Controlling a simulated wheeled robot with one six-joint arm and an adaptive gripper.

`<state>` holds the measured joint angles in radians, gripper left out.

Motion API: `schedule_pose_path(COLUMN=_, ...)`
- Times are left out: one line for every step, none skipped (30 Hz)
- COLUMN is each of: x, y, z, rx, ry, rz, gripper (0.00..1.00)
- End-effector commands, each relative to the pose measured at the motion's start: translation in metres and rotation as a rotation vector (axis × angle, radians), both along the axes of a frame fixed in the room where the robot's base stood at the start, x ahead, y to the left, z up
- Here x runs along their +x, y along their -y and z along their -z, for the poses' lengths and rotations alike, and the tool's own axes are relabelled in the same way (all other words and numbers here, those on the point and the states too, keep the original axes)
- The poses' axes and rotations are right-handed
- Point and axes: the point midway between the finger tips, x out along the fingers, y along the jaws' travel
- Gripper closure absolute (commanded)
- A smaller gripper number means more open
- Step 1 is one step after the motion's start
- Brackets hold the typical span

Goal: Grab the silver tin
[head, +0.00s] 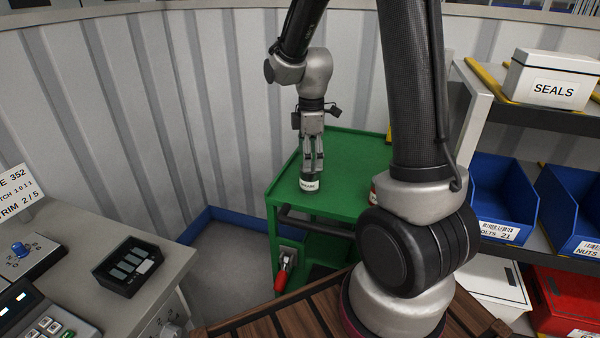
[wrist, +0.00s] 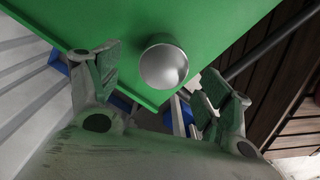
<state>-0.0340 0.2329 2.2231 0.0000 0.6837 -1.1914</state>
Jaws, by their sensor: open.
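A silver tin (wrist: 164,66) with a round, shiny end shows in the wrist view, on the green cart top (wrist: 215,30). It lies between and slightly beyond my two spread fingers, with green visible around it. In the head view a small can with a white label (head: 309,185) stands near the front left of the cart top, right under my gripper (head: 314,166). My gripper points down, open, and I see no clear contact.
A red and white item (head: 373,192) on the cart is mostly hidden by my arm. Shelves with blue bins (head: 503,195) and a SEALS box (head: 551,78) stand right. A control desk (head: 165,275) is left.

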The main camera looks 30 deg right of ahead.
Motion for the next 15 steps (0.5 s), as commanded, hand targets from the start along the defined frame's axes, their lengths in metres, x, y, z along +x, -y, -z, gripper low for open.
schedule_pose_path(x=0.000, y=0.000, z=0.003, rx=0.000, ry=-0.003, rz=-0.004, gripper=0.21)
schedule_pose_path(x=0.000, y=0.000, z=0.005, rx=0.000, ry=-0.004, rz=-0.006, gripper=0.21)
schedule_pose_path(x=0.000, y=0.000, z=0.009, rx=0.000, ry=-0.005, rz=-0.007, gripper=0.21)
schedule_pose_path(x=0.000, y=0.000, z=0.013, rx=0.000, ry=-0.005, rz=-0.007, gripper=0.21)
schedule_pose_path(x=0.000, y=0.000, z=0.016, rx=0.000, ry=-0.005, rz=-0.007, gripper=0.21)
schedule_pose_path(x=0.000, y=0.000, z=0.021, rx=0.000, ry=-0.005, rz=-0.007, gripper=0.21)
schedule_pose_path(x=-0.001, y=0.000, z=0.025, rx=0.000, ry=-0.005, rz=-0.007, gripper=0.21)
schedule_pose_path(x=-0.001, y=0.000, z=0.029, rx=0.000, ry=-0.006, rz=-0.006, gripper=0.21)
schedule_pose_path(x=-0.002, y=0.000, z=0.034, rx=0.000, ry=-0.006, rz=-0.006, gripper=0.21)
schedule_pose_path(x=-0.003, y=0.000, z=0.038, rx=0.000, ry=-0.005, rz=-0.006, gripper=0.21)
schedule_pose_path(x=-0.004, y=0.000, z=0.042, rx=0.000, ry=-0.006, rz=-0.006, gripper=0.21)
schedule_pose_path(x=-0.005, y=0.000, z=0.049, rx=0.000, ry=-0.006, rz=-0.006, gripper=0.21)
schedule_pose_path(x=-0.006, y=0.000, z=0.054, rx=-0.001, ry=-0.007, rz=-0.006, gripper=0.21)
schedule_pose_path(x=-0.007, y=0.000, z=0.059, rx=0.000, ry=-0.006, rz=-0.006, gripper=0.21)
schedule_pose_path(x=-0.007, y=0.000, z=0.065, rx=0.000, ry=-0.008, rz=-0.005, gripper=0.21)
